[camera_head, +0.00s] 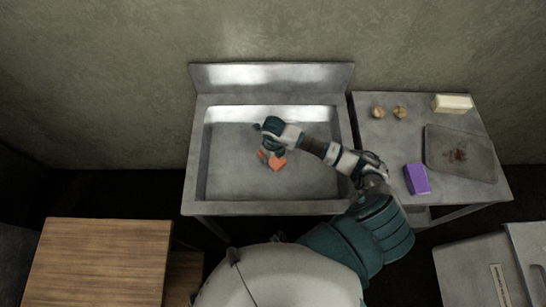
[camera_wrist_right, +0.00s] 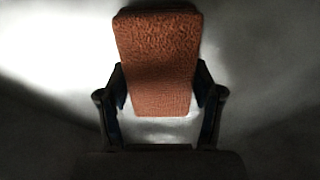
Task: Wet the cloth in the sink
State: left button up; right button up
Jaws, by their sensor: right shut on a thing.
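The orange-red cloth (camera_head: 277,163) is in the basin of the metal sink (camera_head: 229,179). My right gripper (camera_head: 268,154) reaches down into the sink and is shut on the cloth. In the right wrist view the cloth (camera_wrist_right: 157,65) is a textured block between the two dark fingers of my right gripper (camera_wrist_right: 160,100). I cannot tell whether the cloth touches the sink floor. No water shows in the basin. My left gripper is not in view.
A metal table (camera_head: 381,143) stands right of the sink with a stained tray (camera_head: 442,144), a purple box (camera_head: 416,179), a cream block (camera_head: 452,103) and two small brown round things (camera_head: 388,112). A wooden table (camera_head: 98,262) is at lower left. The left of the basin is clear.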

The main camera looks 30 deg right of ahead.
dwell(0.3)
notch_tip(320, 180, up, 7)
jog(key=p, duration=0.5)
jog(key=shift+f, duration=0.1)
dwell(0.8)
